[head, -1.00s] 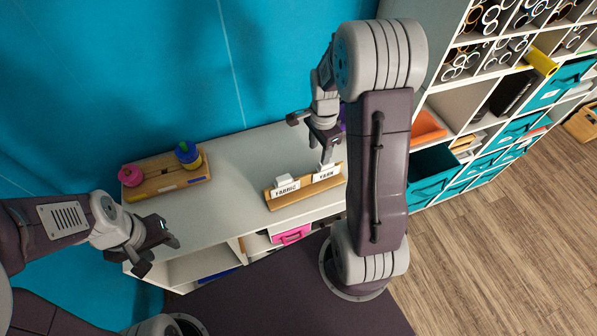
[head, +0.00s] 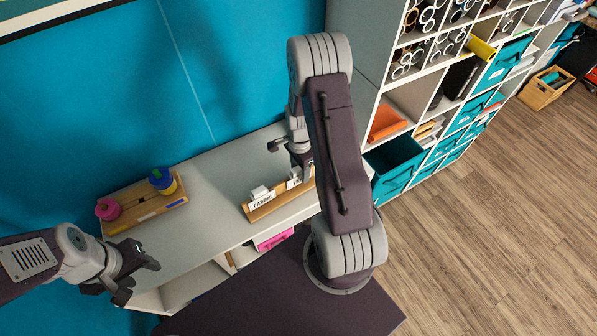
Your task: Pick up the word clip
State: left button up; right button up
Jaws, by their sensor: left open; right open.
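A wooden rail (head: 264,211) on the grey shelf top holds two white word clips. The left clip (head: 262,198) reads FABRIC. The other clip (head: 294,183), further right on the rail, is partly hidden by my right gripper and arm, and its word cannot be read now. My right gripper (head: 289,162) is open above and behind this partly hidden clip; I cannot tell whether it touches it. My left gripper (head: 138,281) is open and empty near the left front of the shelf top, away from the rail.
A wooden tray (head: 150,207) with a pink roll (head: 108,209) and a blue-yellow roll (head: 162,180) sits at the shelf's left. A tall cubby unit (head: 412,100) with teal bins stands on the right. A teal wall is behind. The shelf top between tray and rail is clear.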

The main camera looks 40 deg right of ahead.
jog(key=shift+f, duration=0.65)
jog(key=shift+w+a+f, duration=0.1)
jog(key=shift+f, duration=0.3)
grip_shut()
